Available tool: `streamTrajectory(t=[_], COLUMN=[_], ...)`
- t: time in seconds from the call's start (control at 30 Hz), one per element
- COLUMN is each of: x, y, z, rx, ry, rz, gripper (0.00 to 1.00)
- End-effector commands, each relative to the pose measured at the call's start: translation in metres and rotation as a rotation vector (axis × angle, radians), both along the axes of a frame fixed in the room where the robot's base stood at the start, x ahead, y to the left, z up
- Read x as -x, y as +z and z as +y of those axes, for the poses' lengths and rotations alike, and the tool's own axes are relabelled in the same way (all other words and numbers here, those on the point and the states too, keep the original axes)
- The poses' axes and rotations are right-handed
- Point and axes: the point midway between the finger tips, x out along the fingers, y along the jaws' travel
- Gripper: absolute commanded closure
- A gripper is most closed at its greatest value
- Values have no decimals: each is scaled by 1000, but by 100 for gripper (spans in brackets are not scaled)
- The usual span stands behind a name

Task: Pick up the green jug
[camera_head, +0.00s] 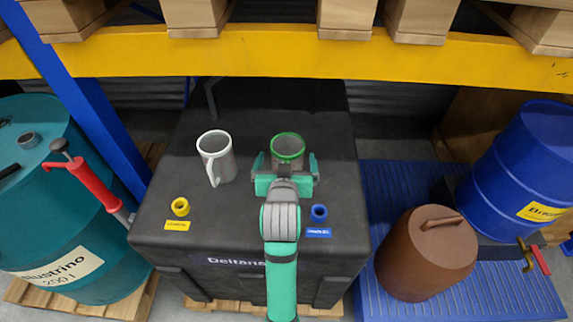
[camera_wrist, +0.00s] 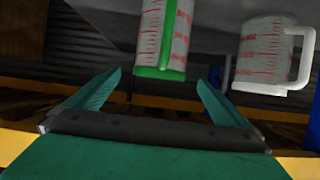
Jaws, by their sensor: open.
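The green jug (camera_head: 288,145) is a clear measuring jug with a green rim, upright on the black crate top. In the wrist view the green jug (camera_wrist: 178,38) shows red markings and a green strip like a handle facing me. My gripper (camera_head: 286,166) is open at the jug's near side, one finger to each side. In the wrist view the fingertips of my gripper (camera_wrist: 160,76) spread wider than the jug, which shows between and beyond them. Contact is not visible. My gripper hides the jug's lower part in the head view.
A white-rimmed jug (camera_head: 217,158) stands to the left, handle toward me. A yellow ring (camera_head: 180,207) and a blue ring (camera_head: 319,212) sit near the front of the black crate (camera_head: 240,236). A yellow shelf beam (camera_head: 290,55) crosses behind, under pallets.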

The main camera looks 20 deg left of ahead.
Motion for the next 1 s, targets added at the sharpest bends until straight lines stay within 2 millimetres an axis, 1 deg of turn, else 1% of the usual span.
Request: streamTrajectory(t=[0.03,0.1,0.27,0.5,0.6,0.73,0.9,0.93,0.97,1.0], x=[-6,-11,-19,-47,-56,-61,-61,-61,-61,-61], y=[-2,-5,-7,-17,-21,-23,-23,-23,-23,-23], z=[1,2,6,18,21,22,22,22,22,22], rx=[0,0,0,0,-1,-1,-1,0,0,0], ry=[-1,-2,0,3,4,4,4,3,3,3], rz=[1,1,-1,1,0,0,0,0,0,0], gripper=[0,0,0,0,0,0,0,2,10,19])
